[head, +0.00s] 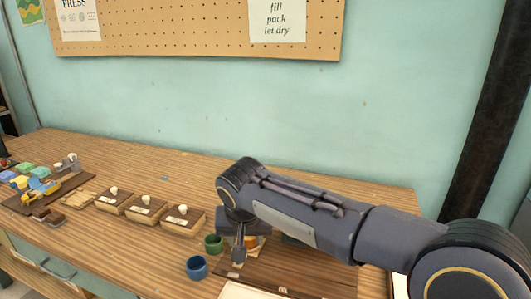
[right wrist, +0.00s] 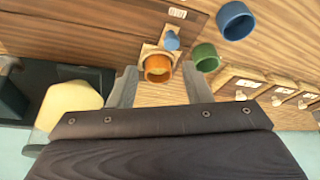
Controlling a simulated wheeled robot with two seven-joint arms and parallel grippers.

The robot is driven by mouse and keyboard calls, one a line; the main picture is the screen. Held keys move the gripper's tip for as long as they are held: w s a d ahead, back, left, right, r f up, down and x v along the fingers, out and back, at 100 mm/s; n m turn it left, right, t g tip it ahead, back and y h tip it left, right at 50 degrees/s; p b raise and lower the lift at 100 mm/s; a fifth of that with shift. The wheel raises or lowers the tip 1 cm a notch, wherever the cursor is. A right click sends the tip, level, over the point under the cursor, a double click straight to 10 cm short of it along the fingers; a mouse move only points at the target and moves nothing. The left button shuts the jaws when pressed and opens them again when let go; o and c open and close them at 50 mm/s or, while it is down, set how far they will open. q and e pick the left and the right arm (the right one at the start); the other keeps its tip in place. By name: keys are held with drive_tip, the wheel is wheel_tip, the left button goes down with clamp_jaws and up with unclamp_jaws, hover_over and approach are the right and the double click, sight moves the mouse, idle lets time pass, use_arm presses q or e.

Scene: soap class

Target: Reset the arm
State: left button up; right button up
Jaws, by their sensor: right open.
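My right arm reaches in from the right in the head view, and its gripper (head: 240,254) points down over the near side of the table. In the right wrist view the fingers (right wrist: 161,88) stand apart with nothing held between them. An orange cup (right wrist: 158,68) shows between and just beyond the fingertips, on a light wooden square; I cannot tell the height gap. A small blue piece (right wrist: 172,41) is beside it. A green cup (head: 213,244) and a blue cup (head: 196,267) stand just left of the gripper in the head view. My left gripper is out of view.
A dark brown board (head: 310,277) lies beneath my right arm. Several lidded wooden boxes (head: 183,217) line the table to the left, with a tray of coloured blocks (head: 40,190) farther left. The back middle of the table is clear. A pegboard (head: 190,25) hangs behind.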

drive_tip(key=s+d+r+m+y+p, duration=0.1)
drive_tip(key=s+d+r+p, duration=0.2)
drive_tip(key=d, duration=0.7)
drive_tip(key=s+d+r+y+p, duration=0.1)
drive_tip(key=s+d+r, duration=0.2)
drive_tip(key=s+d, duration=0.55)
drive_tip(key=s+d+f+m+p, duration=0.1)
drive_tip(key=s+d+p, duration=0.1)
drive_tip(key=s+d, duration=0.2)
drive_tip(key=s+d+f+t+y+p, duration=0.1)
drive_tip(key=s+d, duration=0.4)
drive_tip(key=s, duration=0.5)
drive_tip(key=shift+s+d+f+m+p, duration=0.25)
drive_tip(key=shift+f+m+p, duration=0.15)
drive_tip(key=shift+f+p, duration=0.3)
